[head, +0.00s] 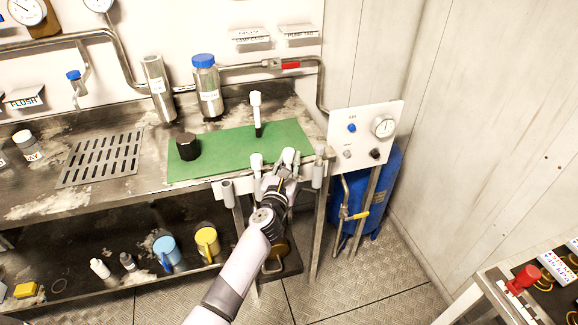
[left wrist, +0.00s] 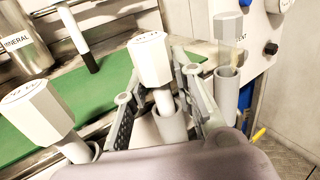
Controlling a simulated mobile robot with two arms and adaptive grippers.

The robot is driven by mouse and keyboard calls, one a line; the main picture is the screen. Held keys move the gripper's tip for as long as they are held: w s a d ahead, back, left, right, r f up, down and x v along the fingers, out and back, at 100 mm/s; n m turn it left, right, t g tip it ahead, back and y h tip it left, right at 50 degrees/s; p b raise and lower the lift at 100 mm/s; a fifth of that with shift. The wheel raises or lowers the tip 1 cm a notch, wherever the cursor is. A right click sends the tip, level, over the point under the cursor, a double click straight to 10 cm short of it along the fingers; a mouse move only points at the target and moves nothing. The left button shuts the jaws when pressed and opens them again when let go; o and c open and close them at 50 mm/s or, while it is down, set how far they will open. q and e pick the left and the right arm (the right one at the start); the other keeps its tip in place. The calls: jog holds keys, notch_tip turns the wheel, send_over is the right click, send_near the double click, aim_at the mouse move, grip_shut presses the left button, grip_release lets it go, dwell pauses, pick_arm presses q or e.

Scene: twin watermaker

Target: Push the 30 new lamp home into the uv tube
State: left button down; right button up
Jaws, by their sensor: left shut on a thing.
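A white lamp with a lettered hexagonal head (left wrist: 150,60) stands between the fingers of my left gripper (left wrist: 160,102), which is shut on it. Its narrow lower part goes down into a grey holder tube (left wrist: 171,126); how deep is hidden. In the head view my left gripper (head: 279,174) is at the bench's front edge, around this lamp (head: 289,156). A similar lamp (left wrist: 38,108) stands in a holder to the left. I cannot read which lamp is the 30 new one. An open steel tube (head: 157,88) stands at the back; I cannot tell whether it is the uv tube.
A black-and-white lamp-like rod (head: 256,113) stands on the green mat (head: 220,145). A translucent hexagonal shape (left wrist: 228,40) hangs above the right holder tube (left wrist: 226,95).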

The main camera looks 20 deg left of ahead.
pick_arm(q)
jog(key=shift+r, duration=0.1)
notch_tip(320, 180, up, 9)
jog(key=p, duration=0.5)
jog(key=shift+r+p, duration=0.1)
jog(key=shift+p, duration=0.25)
notch_tip(320, 180, up, 11)
jog(key=p, duration=0.2)
jog(key=shift+f, duration=0.2)
